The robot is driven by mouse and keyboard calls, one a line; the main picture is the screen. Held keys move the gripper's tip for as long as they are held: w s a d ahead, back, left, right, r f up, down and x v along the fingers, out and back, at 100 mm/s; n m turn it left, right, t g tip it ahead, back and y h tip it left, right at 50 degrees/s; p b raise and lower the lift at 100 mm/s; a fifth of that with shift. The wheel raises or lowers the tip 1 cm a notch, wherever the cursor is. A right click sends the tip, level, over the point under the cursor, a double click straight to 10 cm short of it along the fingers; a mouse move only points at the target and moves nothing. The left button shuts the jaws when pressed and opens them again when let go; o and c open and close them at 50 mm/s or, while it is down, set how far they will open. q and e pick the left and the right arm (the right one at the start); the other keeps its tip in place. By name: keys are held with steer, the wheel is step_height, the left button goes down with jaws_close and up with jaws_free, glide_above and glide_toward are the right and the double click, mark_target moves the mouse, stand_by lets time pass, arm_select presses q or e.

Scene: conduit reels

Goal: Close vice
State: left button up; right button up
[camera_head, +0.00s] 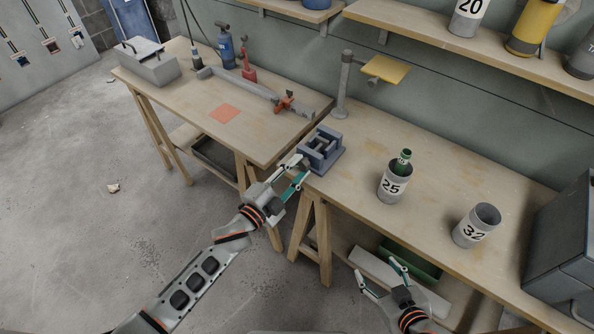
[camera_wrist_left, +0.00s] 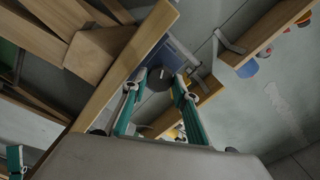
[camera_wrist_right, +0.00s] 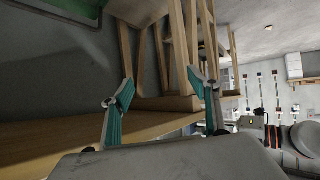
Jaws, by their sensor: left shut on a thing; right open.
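The blue vice (camera_head: 322,148) stands at the left front corner of the right workbench. A gap shows between its jaws from above. In the left wrist view the vice body (camera_wrist_left: 178,58) is behind a dark round handle (camera_wrist_left: 158,79). My left gripper (camera_head: 303,165) is at the front of the vice, with its fingers on either side of this handle (camera_wrist_left: 160,80) and shut on it. In the head view the handle is hidden by the gripper. My right gripper (camera_head: 376,268) is open and empty, in front of the right workbench and apart from the vice; its spread fingers show in the right wrist view (camera_wrist_right: 170,88).
A grey can marked 25 (camera_head: 394,184) holding a green thing and a can marked 32 (camera_head: 476,226) stand on the right workbench. A grey post (camera_head: 344,88) rises behind the vice. The left workbench (camera_head: 180,105) adjoins on the left. A green bin (camera_head: 412,262) is below.

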arm_select(q)
steer(key=shift+m+b, duration=0.55)
steer(key=shift+m, duration=1.25)
steer(key=o, duration=1.1)
steer(key=shift+f, duration=0.1)
steer(key=shift+s, duration=0.1)
steer(key=shift+a+f, duration=0.1)
steer(key=shift+s+a, duration=0.1)
steer(key=shift+s, duration=0.15)
steer(key=v, duration=0.7)
steer(key=shift+r, duration=0.3)
